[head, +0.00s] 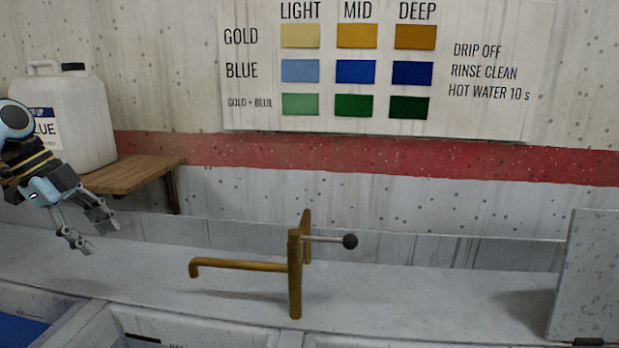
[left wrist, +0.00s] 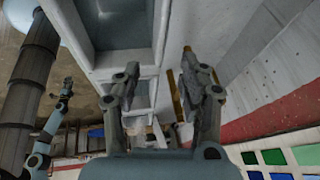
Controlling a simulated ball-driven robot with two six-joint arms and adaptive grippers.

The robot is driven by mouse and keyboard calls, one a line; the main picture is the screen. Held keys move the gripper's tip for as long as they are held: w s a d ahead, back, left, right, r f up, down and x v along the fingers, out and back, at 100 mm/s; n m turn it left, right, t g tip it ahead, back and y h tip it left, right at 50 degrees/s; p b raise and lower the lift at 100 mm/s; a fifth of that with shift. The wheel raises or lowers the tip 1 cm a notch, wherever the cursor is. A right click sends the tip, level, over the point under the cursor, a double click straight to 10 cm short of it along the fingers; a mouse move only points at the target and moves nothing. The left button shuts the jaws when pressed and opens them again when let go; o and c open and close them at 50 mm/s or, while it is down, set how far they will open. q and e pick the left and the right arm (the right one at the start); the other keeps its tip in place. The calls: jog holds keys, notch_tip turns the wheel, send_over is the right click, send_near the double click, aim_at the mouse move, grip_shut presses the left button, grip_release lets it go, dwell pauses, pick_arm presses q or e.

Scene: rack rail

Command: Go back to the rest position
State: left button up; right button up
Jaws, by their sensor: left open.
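My left gripper (head: 95,236) is in the head view at the left, in front of the wooden shelf. Its fingers point down and to the right, spread apart and with nothing between them. In the left wrist view the same gripper (left wrist: 162,75) shows two separated fingers with an empty gap. Another arm of mine (left wrist: 55,115) shows small at the left of the left wrist view, beside my dark column. Its fingers are too small there to tell how they stand.
A brass tap (head: 295,275) with a black-knobbed lever stands behind the basins (head: 165,325). A white jug (head: 85,120) stands on a wooden shelf (head: 140,172). A color chart (head: 385,70) hangs on the wall. A grey panel (head: 590,275) stands at right.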

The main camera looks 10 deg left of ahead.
pick_arm(q)
jog(key=s+d+f+n+y, duration=0.3)
jog(key=s+d+f+n, duration=0.4)
jog(key=s+d+f, duration=0.75)
jog(key=s+d+r+n+t+y, duration=0.1)
jog(key=s+d+r+n, duration=0.2)
jog(key=s+n, duration=0.25)
jog(key=s+d+r+n+y, duration=0.1)
jog(key=s+d+r+n, duration=0.2)
jog(key=s, duration=0.4)
notch_tip(320, 180, down, 31)
jog(key=s+a+n+g+b, duration=0.1)
jog(key=s+a+b, duration=0.1)
jog(key=a+b, duration=0.15)
jog(key=s+f+g+b, duration=0.1)
jog(key=s+f+b, duration=0.3)
jog(key=s+f, duration=1.3)
notch_tip(320, 180, down, 3)
jog(key=shift+s+r, duration=0.15)
jog(key=shift+s, duration=0.25)
pick_arm(e)
notch_tip(320, 180, down, 8)
jog(key=shift+s, duration=0.3)
pick_arm(q)
jog(key=shift+g, duration=0.3)
pick_arm(e)
jog(key=shift+d+f, duration=0.1)
jog(key=shift+d, duration=0.05)
